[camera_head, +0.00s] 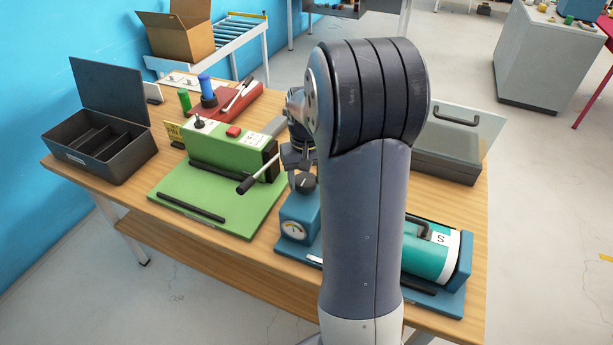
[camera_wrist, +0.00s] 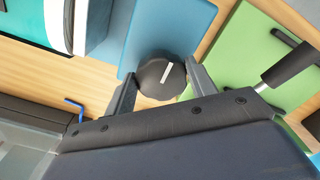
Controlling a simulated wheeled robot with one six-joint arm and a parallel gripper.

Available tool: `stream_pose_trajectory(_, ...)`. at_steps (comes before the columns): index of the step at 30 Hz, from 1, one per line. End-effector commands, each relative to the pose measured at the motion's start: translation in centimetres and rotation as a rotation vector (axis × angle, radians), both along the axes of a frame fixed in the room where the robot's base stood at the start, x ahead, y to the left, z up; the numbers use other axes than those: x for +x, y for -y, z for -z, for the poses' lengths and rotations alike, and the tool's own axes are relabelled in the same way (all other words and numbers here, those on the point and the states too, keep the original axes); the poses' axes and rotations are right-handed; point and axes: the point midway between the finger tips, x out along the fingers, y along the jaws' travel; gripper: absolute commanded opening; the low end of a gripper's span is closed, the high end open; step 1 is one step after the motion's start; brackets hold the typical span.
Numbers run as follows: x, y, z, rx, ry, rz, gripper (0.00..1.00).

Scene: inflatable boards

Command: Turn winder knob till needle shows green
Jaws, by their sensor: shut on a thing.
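The winder knob (camera_head: 306,182) is dark and round, on top of a blue housing (camera_head: 301,208). In the wrist view the knob (camera_wrist: 158,82) shows a white pointer line on its top. My gripper (camera_head: 297,162) reaches down to it, with one finger on each side; in the wrist view my gripper (camera_wrist: 163,76) is shut on the knob. A round white dial (camera_head: 293,230) is on the housing's front face. Its needle is too small to read for certain. My arm hides part of the winder between housing and drum.
A teal drum (camera_head: 428,254) marked S lies right of my arm. A green press (camera_head: 228,150) with a black-handled lever (camera_head: 247,184) stands close on the left. Further off are a black open box (camera_head: 100,145), a red device (camera_head: 225,102) and a grey case (camera_head: 448,150).

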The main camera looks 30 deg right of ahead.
Motion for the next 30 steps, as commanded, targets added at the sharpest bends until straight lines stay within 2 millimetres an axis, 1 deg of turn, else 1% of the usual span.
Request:
stream_pose_trajectory(9,0.11,-0.17,-0.09,0.0,0.001,0.301,0.3)
stream_pose_trajectory(18,0.21,-0.29,-0.08,0.0,0.001,0.557,0.3)
stream_pose_trajectory(24,0.26,-0.34,-0.08,0.0,0.001,0.683,0.3)
stream_pose_trajectory(30,0.31,-0.36,-0.07,-0.001,0.002,0.76,0.3)
